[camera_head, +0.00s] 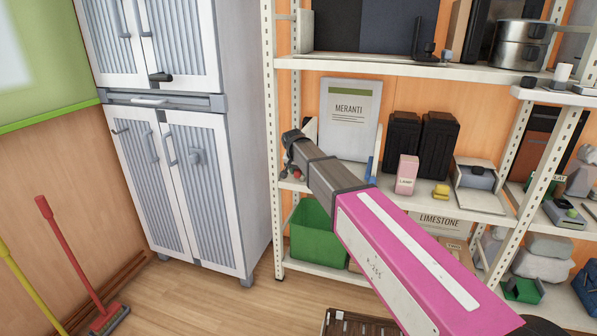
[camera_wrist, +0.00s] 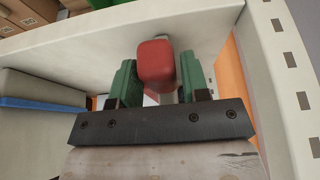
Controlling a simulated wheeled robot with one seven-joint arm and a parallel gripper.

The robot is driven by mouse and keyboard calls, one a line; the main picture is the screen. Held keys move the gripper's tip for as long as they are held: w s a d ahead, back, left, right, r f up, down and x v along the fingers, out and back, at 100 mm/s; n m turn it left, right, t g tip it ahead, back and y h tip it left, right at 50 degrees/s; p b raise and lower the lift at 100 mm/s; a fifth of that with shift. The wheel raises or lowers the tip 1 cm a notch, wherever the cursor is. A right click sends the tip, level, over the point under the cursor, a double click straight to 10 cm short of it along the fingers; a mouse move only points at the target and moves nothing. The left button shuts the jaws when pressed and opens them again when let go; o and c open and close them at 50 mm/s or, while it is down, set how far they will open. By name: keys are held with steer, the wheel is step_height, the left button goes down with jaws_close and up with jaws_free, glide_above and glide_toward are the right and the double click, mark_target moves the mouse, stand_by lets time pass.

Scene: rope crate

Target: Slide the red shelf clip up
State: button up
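The red shelf clip (camera_wrist: 156,62) is a rounded red block in the wrist view, just under a pale shelf board. My gripper (camera_wrist: 158,82) has two green fingers, one on each side of the clip. The fingers stand apart, with a narrow gap showing on the right side. Contact on the left side cannot be told. In the head view my gripper (camera_head: 289,152) is at the left front post of the white shelf rack (camera_head: 270,120), near the middle board. A small red spot shows beside it there, too small to identify.
A perforated post (camera_wrist: 285,70) stands close on the right in the wrist view. In the head view, a MERANTI board (camera_head: 349,115), black containers (camera_head: 403,140) and a pink box (camera_head: 407,172) are on the middle board. A green bin (camera_head: 315,235) is below. A grey cabinet (camera_head: 190,190) stands left.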

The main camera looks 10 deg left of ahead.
jaws_close()
step_height(320, 180, up, 12)
steer(key=shift+f, duration=0.25)
steer(key=shift+w, duration=0.1)
steer(key=shift+o, duration=2.1)
jaws_free()
steer(key=v, duration=1.1)
